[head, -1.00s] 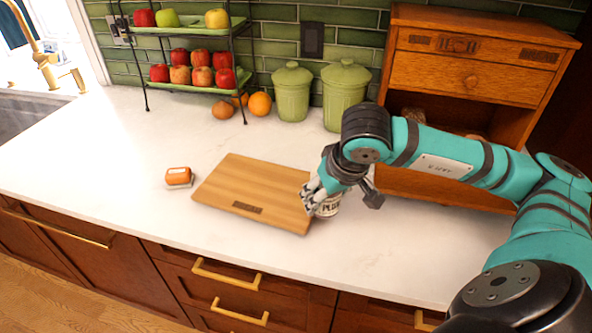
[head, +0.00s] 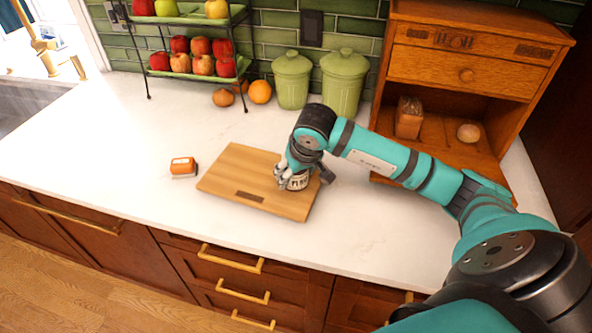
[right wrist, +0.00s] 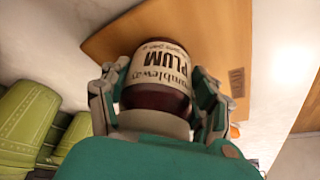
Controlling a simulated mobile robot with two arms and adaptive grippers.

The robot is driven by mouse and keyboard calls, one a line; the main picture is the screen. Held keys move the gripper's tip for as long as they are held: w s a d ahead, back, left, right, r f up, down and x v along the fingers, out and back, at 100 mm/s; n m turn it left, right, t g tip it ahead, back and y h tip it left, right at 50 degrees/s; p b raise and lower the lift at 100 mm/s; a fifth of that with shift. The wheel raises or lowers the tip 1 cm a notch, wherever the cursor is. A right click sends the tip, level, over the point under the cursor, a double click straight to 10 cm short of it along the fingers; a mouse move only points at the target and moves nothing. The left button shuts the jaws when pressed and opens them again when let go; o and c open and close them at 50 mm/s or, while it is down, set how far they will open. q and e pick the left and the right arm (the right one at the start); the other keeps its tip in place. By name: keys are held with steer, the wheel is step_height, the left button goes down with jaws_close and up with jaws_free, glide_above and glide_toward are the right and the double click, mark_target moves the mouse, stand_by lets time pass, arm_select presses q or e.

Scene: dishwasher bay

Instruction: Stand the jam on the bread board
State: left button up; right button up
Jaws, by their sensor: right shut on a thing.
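The jam is a dark jar with a white "PLUM" label (right wrist: 158,72), held between the fingers of my right gripper (right wrist: 158,100) in the right wrist view. In the head view the jar (head: 297,182) shows partly under my right gripper (head: 285,176), over the right part of the bread board (head: 232,180). The gripper is shut on the jar. I cannot tell whether the jar's base touches the board. The board is a flat wooden slab that also shows behind the jar in the right wrist view (right wrist: 215,45). My left gripper is not in view.
A small orange-and-white item (head: 183,167) lies left of the board. Two green canisters (head: 343,85), oranges (head: 260,92) and a fruit rack (head: 196,77) stand behind. A wooden bread cabinet (head: 468,72) stands at the back right. The counter's left side is clear.

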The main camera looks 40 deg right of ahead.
steer(key=shift+f, duration=0.15)
steer(key=o, duration=1.7)
steer(key=shift+r, duration=0.3)
steer(key=shift+b+v, duration=0.9)
steer(key=shift+v, duration=5)
steer(key=shift+a, duration=0.1)
